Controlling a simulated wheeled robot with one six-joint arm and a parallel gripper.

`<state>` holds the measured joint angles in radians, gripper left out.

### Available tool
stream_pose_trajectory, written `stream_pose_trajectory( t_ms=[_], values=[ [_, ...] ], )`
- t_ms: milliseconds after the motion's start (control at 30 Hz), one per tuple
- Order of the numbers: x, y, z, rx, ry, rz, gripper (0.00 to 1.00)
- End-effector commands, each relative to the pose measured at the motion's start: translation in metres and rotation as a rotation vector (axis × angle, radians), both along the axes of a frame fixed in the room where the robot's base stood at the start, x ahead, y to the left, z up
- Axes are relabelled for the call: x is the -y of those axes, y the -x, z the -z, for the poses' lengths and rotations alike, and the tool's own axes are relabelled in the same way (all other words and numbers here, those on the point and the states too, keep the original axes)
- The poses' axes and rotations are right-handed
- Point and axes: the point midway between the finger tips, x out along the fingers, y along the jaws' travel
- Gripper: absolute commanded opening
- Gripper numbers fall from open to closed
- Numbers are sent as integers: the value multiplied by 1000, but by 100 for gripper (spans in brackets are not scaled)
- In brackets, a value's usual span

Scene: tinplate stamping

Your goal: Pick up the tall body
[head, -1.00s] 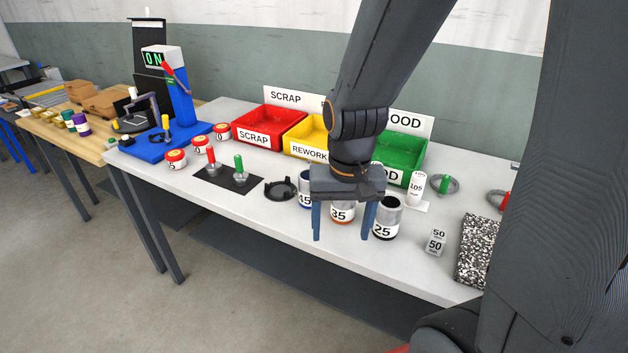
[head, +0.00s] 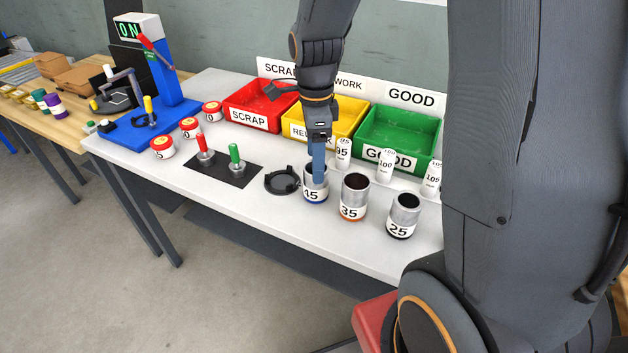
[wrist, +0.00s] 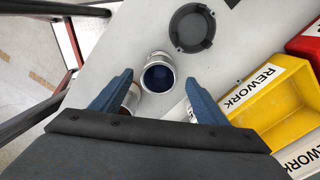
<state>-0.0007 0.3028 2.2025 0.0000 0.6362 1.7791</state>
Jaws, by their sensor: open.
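Three open metal can bodies stand upright on the grey table in the head view: one marked 45 with a blue base band (head: 313,196), one marked 35 with an orange band (head: 353,198) and one marked 25 with a black band (head: 402,218). Which is the tall body is not labelled. My gripper (head: 318,180) points down at the 45 body, its blue finger overlapping that body in the picture. In the wrist view my gripper (wrist: 159,80) is open and empty, with the blue-lined body (wrist: 159,77) lying ahead between the fingertips. The orange-banded body (wrist: 133,98) is partly hidden behind the left finger.
A black ring fixture (head: 282,181) sits close left of the 45 body. White marked cylinders, including 95 (head: 343,152) and 100 (head: 385,165), stand behind. Red (head: 228,104), yellow (head: 288,120) and green (head: 362,135) bins line the back. The table front is clear.

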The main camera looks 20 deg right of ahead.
Motion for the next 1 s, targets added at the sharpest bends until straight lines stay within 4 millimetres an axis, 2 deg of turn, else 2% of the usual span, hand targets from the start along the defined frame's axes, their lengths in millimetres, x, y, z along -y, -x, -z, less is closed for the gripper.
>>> stream_pose_trajectory(
  t_ms=[600, 967, 1000],
  values=[
    [1, 3, 62, -3, 0, -1, 68],
    [1, 2, 69, 0, 0, -2, 68],
    [1, 2, 69, 0, 0, -2, 61]
  ],
)
